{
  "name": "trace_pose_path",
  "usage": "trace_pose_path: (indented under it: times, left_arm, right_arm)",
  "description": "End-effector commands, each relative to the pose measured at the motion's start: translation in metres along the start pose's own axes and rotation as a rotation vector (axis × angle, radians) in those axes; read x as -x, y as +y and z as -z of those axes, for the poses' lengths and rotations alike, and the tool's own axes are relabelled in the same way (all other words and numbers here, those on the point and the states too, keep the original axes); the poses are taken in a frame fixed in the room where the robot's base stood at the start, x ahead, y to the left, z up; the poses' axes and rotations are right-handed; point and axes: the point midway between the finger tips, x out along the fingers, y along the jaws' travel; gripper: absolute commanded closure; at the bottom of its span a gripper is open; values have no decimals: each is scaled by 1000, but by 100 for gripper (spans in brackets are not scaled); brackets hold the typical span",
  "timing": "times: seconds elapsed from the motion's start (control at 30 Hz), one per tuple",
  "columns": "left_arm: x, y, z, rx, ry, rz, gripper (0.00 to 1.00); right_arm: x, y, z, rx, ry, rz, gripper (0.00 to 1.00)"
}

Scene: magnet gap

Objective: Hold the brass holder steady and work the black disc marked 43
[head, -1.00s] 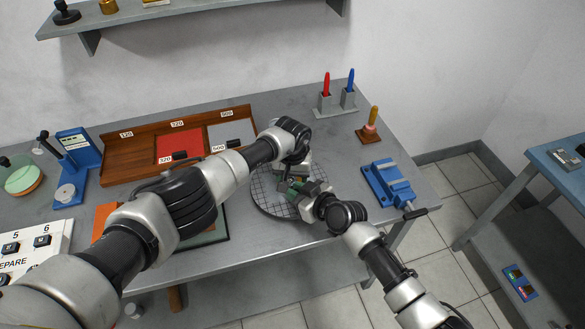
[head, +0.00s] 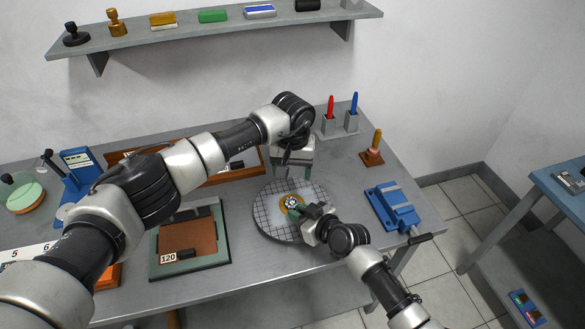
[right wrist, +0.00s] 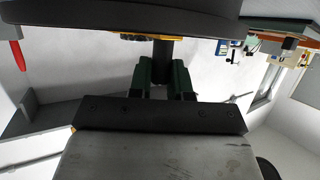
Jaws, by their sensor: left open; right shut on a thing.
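The brass holder (head: 291,205) is a small yellow ring on the round gridded plate (head: 268,222), with a pale and dark centre. I cannot read a 43 there or pick out the black disc for certain. My right gripper (head: 317,212) is low over the plate at the holder's right side. In the right wrist view its green fingers (right wrist: 166,80) are shut on a dark upright piece (right wrist: 163,56) beside the yellow edge of the holder (right wrist: 135,37); it looks joined to it. My left gripper (head: 292,170) is open and empty, raised behind the holder, apart from it.
A blue vise (head: 390,205) stands right of the plate. Pen holders with red and blue pens (head: 340,123) and a wooden-based stand (head: 372,157) are behind. A framed brown pad marked 120 (head: 190,240) lies left.

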Motion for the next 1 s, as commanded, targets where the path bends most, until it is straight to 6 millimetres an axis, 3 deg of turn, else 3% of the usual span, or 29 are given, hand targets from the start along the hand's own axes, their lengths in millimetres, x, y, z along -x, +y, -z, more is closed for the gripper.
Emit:
trace_pose_path:
  times: [0.03, 0.23, 0.27, 0.43, 0.77, 1.0]
  left_arm:
    - [-1, 0, 0, 0, 0, 0, 34]
    - [-1, 0, 0, -1, 1, -1, 34]
    - [-1, 0, 0, -1, 1, -1, 34]
    - [-1, 0, 0, -1, 1, -1, 34]
    - [0, 0, 0, -1, 1, -1, 34]
    - [0, 0, 0, -1, 1, -1, 34]
  right_arm:
    - [0, -2, -10, -3, -22, 6, 100]
    - [0, -2, -11, -2, -23, 6, 100]
    - [0, -2, -11, -2, -24, 6, 77]
    - [0, -1, -8, -2, -16, 4, 52]
    - [3, -1, -4, -1, -9, 2, 52]
    - [33, 0, -5, 0, -10, 1, 52]
